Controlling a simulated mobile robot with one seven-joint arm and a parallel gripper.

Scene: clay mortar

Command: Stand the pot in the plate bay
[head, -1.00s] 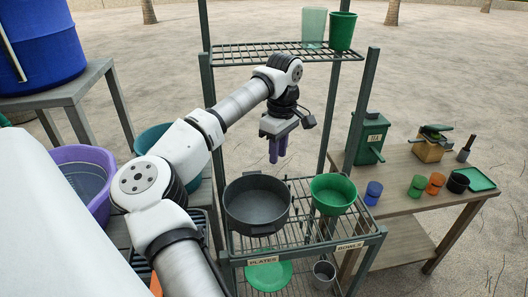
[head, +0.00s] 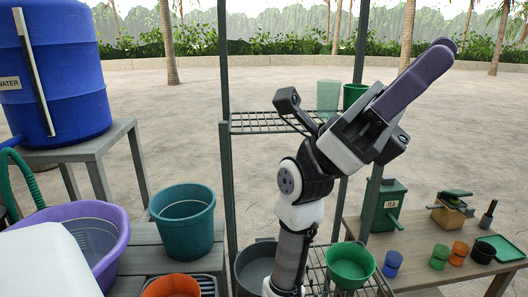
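The dark grey pot (head: 252,270) stands upright on the wire shelf of the rack, at its left side. My arm hides its right part, and the picture's bottom edge cuts it off. The PLATES label showed below the pot in the earlier head view; no label shows now. The green bowl (head: 350,266) sits on the same shelf, to the right of the pot. My gripper (head: 436,62) is raised high above the shelf, well apart from the pot, with its purple fingers pointing up and right. The fingers overlap from this side, so their gap cannot be told. I see nothing held.
The upper shelf (head: 262,123) holds a clear green tumbler (head: 328,96) and a green cup (head: 354,95). A teal bucket (head: 184,222), purple basin (head: 98,232) and orange container (head: 172,287) are at left. The right table (head: 415,222) holds several small cups and a green box (head: 384,205).

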